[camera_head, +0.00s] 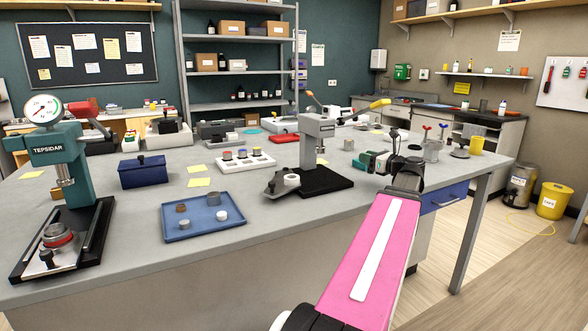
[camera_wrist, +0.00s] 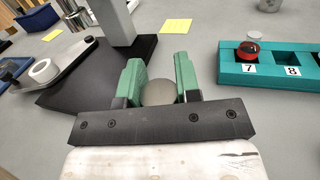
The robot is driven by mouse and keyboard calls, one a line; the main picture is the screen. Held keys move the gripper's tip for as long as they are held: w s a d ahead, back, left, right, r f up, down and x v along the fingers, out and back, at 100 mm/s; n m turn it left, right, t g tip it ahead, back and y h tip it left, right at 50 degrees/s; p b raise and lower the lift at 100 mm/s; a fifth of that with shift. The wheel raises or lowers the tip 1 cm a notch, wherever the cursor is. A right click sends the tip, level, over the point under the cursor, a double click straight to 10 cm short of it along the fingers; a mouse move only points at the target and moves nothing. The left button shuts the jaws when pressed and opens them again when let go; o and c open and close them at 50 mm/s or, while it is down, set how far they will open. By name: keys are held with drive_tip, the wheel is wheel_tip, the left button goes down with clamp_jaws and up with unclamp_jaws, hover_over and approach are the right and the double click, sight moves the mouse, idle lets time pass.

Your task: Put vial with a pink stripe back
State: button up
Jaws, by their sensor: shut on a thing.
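My gripper (camera_wrist: 158,76) has two green fingers closed on a round, grey-beige thing (camera_wrist: 158,93), seen from its end in the wrist view. I take it for the vial; no pink stripe shows from this side. A teal rack (camera_wrist: 298,79) stands at the right of the wrist view, apart from the fingers. A red-topped vial (camera_wrist: 248,50) sits in its slot 7, and its slot 8 (camera_wrist: 288,58) is empty. The rack's right part is cut off. In the head view my gripper (camera_head: 366,160) is small, right of the grey press, and the held thing cannot be made out.
The grey lever press (camera_head: 316,140) on its black base (camera_head: 322,181) stands close left of my gripper. A blue tray (camera_head: 187,226) with small pieces and a white holder (camera_head: 246,163) lie farther left. Clear cups (camera_head: 432,150) stand to the right. Bare table lies between gripper and rack.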

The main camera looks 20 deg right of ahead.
drive_tip(key=x, duration=1.7)
drive_tip(key=shift+w+a+f, duration=0.1)
drive_tip(key=shift+w, duration=0.2)
drive_tip(key=shift+f, duration=1.75)
drive_tip(key=shift+f, duration=0.1)
drive_tip(key=o, duration=0.9)
